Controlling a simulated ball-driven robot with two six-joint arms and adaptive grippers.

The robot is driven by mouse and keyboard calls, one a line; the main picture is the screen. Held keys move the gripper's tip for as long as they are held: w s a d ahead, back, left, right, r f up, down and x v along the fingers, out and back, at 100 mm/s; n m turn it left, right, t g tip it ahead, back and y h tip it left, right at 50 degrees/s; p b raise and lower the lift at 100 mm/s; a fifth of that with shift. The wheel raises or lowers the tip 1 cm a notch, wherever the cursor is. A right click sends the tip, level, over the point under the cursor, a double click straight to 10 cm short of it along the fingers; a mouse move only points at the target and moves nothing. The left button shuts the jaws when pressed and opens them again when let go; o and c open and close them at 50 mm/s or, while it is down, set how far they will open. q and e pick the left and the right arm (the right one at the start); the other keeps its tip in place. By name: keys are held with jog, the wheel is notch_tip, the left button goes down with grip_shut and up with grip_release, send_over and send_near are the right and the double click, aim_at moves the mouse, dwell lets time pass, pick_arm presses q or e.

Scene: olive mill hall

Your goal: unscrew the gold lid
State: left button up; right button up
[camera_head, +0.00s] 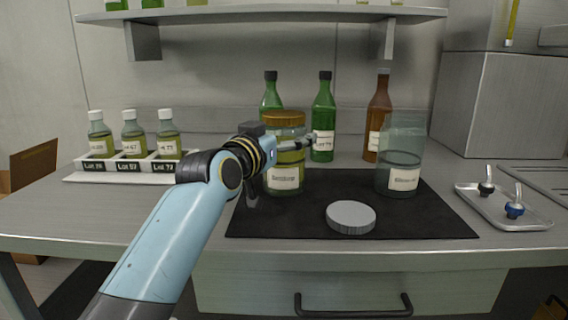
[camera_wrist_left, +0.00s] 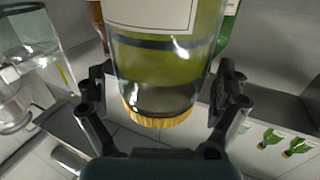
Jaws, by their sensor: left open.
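The gold lid (camera_head: 284,117) sits on top of a glass jar (camera_head: 284,178) with yellow-green contents and a pale label. The jar stands upright on the dark mat. My left gripper (camera_head: 290,143) is at the jar's upper part, just below the lid in the head view, and hides some of the jar. In the left wrist view the picture is turned, with the gold lid (camera_wrist_left: 157,118) low and the jar (camera_wrist_left: 165,60) above it. The open fingers of my left gripper (camera_wrist_left: 161,78) stand on either side of the jar, with gaps visible. My right gripper is not in view.
A clear jar (camera_head: 399,150) and a grey disc (camera_head: 350,216) are on the dark mat (camera_head: 440,215). Green bottles (camera_head: 323,120) and a brown bottle (camera_head: 379,115) stand behind. A rack of small bottles (camera_head: 120,168) is left, a metal tray (camera_head: 530,217) right. A shelf (camera_head: 260,14) hangs above.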

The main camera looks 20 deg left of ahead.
pick_arm(q)
jog(key=shift+w, duration=0.95)
jog(key=shift+s, duration=0.1)
jog(key=c, duration=1.6)
jog(key=shift+o, duration=0.2)
jog(key=shift+r, duration=0.15)
